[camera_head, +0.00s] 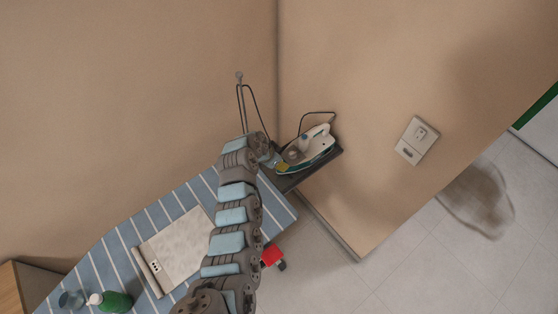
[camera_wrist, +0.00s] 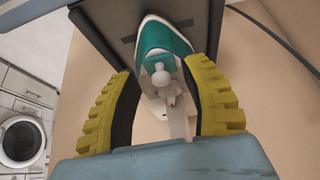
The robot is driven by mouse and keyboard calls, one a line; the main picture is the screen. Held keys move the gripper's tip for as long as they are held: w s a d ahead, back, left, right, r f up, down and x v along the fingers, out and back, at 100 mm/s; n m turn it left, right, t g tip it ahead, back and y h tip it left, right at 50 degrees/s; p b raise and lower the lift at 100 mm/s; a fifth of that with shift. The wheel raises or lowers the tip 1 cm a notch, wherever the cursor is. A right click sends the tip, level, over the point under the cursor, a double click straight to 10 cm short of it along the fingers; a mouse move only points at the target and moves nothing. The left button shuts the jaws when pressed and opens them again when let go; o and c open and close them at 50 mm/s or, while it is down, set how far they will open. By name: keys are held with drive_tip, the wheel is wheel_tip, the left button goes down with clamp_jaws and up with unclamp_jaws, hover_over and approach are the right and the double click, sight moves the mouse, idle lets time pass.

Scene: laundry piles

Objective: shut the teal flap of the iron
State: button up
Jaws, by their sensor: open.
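The iron (camera_head: 318,142), white with teal parts, rests on a dark stand at the end of the ironing board. In the wrist view, the iron (camera_wrist: 180,12) shows its nose toward the top, with a teal rim around it. A small teal piece (camera_wrist: 163,64), which may be the flap, lies near the nose, above a white knob. I cannot tell how far the flap is open. My gripper (camera_wrist: 160,78) is open, with its yellow pads on either side of the knob; contact is unclear. In the head view, my gripper (camera_head: 280,164) is at the iron's left end.
The dark stand (camera_head: 331,158) sits by the wall corner. A dark cord loops above the iron. A wall socket (camera_head: 416,141) is at right. Floor at right is mostly clear.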

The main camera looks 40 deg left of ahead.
drive_tip(key=shift+r, duration=0.1)
drive_tip(key=v, duration=1.1)
drive_tip(key=shift+s+r, duration=0.2)
drive_tip(key=shift+r, duration=0.1)
idle(0.5)
